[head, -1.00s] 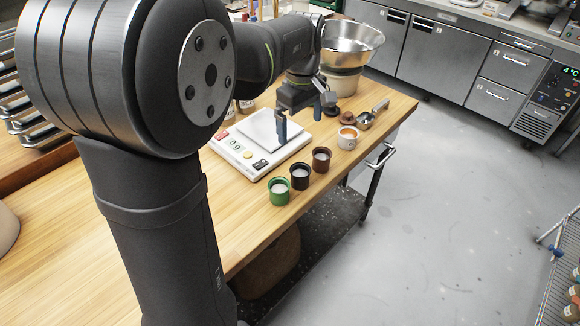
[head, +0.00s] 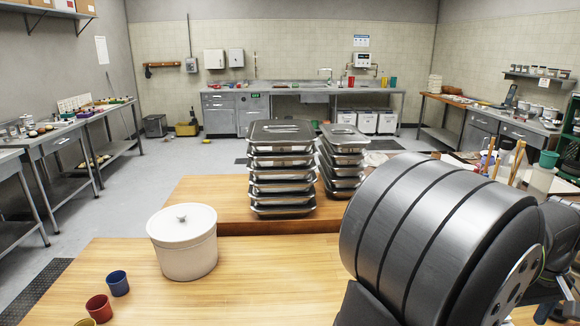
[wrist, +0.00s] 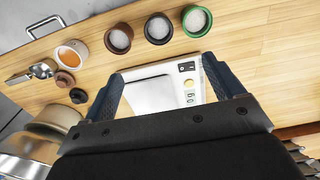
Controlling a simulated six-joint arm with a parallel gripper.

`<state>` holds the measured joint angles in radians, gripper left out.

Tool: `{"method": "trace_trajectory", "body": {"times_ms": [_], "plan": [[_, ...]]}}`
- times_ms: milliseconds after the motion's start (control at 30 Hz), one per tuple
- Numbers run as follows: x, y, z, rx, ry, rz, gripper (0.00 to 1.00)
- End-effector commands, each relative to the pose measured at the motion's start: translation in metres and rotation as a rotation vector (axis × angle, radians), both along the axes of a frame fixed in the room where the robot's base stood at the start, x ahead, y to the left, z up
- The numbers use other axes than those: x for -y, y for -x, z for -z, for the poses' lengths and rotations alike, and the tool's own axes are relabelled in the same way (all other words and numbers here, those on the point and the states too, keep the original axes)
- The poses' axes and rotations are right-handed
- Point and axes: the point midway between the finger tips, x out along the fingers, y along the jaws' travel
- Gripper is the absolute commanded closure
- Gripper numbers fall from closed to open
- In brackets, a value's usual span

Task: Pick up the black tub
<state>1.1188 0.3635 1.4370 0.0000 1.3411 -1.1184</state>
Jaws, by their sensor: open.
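In the wrist view the black tub (wrist: 158,28), with whitish contents, stands upright on the wooden counter near the top. A brown tub (wrist: 118,38) is just to its left and a green tub (wrist: 197,20) just to its right, both with similar contents. My gripper (wrist: 164,66) is open and empty, its two dark blue fingers spread above the white scale (wrist: 165,94). The black tub lies beyond the fingertips, apart from them. In the head view now, neither the black tub nor my gripper's fingers can be seen.
A white cup with orange contents (wrist: 73,53), a metal scoop (wrist: 40,70) and a metal bowl (wrist: 28,156) lie left in the wrist view. The head view shows a lidded white crock (head: 184,250), a blue tub (head: 118,283), a red tub (head: 99,308) and stacked metal trays (head: 282,165).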

Motion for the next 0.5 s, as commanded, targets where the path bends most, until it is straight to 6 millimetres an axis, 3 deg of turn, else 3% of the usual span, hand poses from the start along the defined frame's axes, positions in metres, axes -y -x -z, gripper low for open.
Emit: {"method": "trace_trajectory", "body": {"times_ms": [333,500], "plan": [[-0.0005,0.0003,0.0002,0.002,0.002,0.009,0.23],[-0.0079,0.0042,0.0039,0.032,0.036,0.169,0.23]]}}
